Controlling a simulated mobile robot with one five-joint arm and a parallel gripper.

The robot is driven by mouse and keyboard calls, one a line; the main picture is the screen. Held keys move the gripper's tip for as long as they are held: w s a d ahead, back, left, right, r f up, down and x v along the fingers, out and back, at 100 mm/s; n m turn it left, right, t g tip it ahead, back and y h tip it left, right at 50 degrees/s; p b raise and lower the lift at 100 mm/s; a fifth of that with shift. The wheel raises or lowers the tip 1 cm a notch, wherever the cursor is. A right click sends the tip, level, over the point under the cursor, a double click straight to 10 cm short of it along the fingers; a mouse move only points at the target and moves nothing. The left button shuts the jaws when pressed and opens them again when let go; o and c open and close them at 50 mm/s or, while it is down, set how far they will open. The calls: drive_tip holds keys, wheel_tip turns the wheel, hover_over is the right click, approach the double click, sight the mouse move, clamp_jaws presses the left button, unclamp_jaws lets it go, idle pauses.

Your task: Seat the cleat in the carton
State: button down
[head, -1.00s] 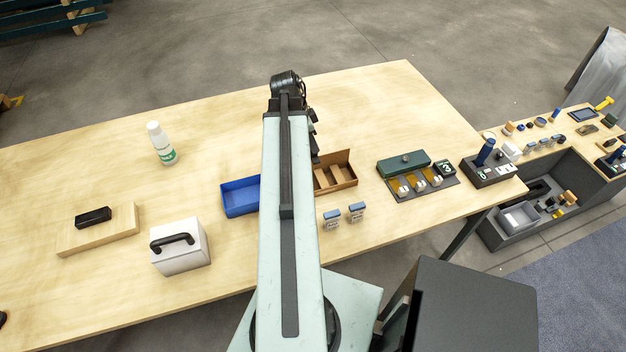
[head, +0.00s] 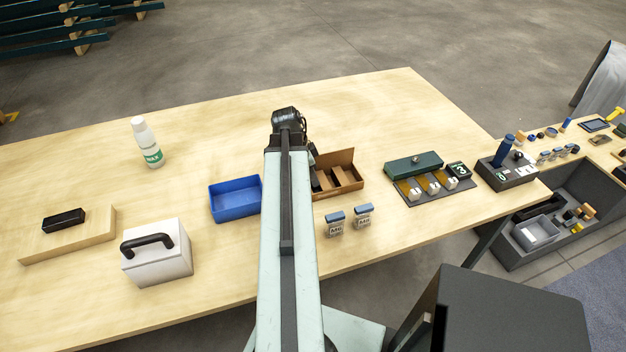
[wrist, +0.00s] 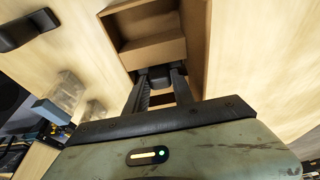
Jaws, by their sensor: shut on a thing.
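The carton (head: 348,190) is an open brown box with inner dividers, standing on the table just right of my arm in the head view. In the wrist view the carton (wrist: 201,50) fills the upper middle, its compartments facing me. My gripper (wrist: 157,82) is shut on a small dark piece (wrist: 155,74), which looks like the cleat. It is at or over the carton's near compartments; I cannot tell whether it touches them. In the head view my arm hides the fingers, the held piece and the carton's left part.
A blue bin (head: 236,199) stands left of my arm. Two small blue-topped containers (head: 335,223) (head: 363,215) stand in front of the carton. A green block (head: 413,165) and a dark tray lie to the right. A white handled box (head: 157,262) and a bottle (head: 147,145) stand left.

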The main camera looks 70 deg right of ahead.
drive_tip(key=shift+r, duration=0.1)
drive_tip(key=c, duration=1.1)
unclamp_jaws()
drive_tip(key=shift+o, duration=0.2)
drive_tip(key=p+v, duration=1.1)
drive_tip(key=v, duration=0.1)
drive_tip(key=shift+p, duration=0.4)
